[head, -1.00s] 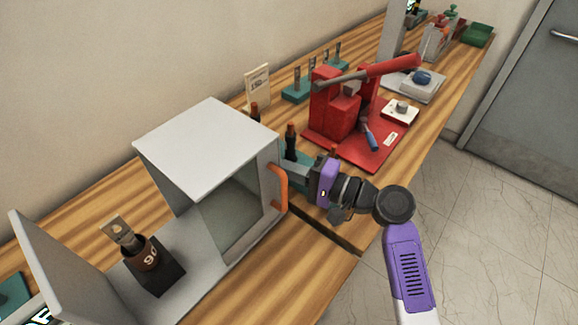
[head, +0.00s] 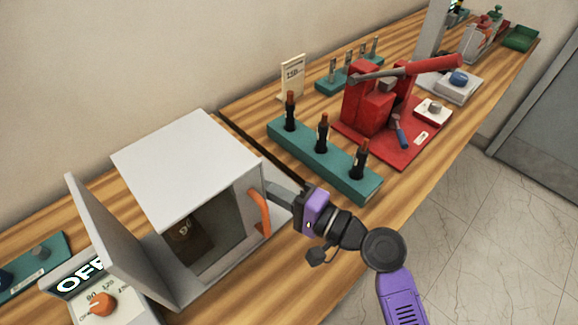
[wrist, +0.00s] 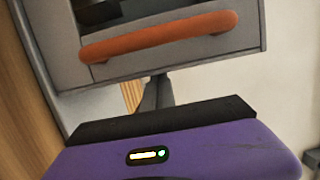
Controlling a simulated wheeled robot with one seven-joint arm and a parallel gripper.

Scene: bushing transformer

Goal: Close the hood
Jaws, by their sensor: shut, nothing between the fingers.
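The hood (head: 185,150) is a pale grey box with a dark window in its front side and an orange handle (head: 261,212) on its right end. It stands on a grey base, close to the upright panel (head: 115,235) at its left; I cannot tell whether they touch. A dark block (head: 190,240) marked 90 shows inside through the window. My gripper (head: 270,187) is shut and empty, its tip at the hood's right end beside the handle. The wrist view shows the orange handle (wrist: 160,35) above my gripper's finger (wrist: 157,92); contact is unclear.
A control box (head: 100,300) with an orange knob and an OFF sign stands left of the panel. A teal rack (head: 310,160) with several bushings lies right of the hood. A red press (head: 375,105) stands beyond it.

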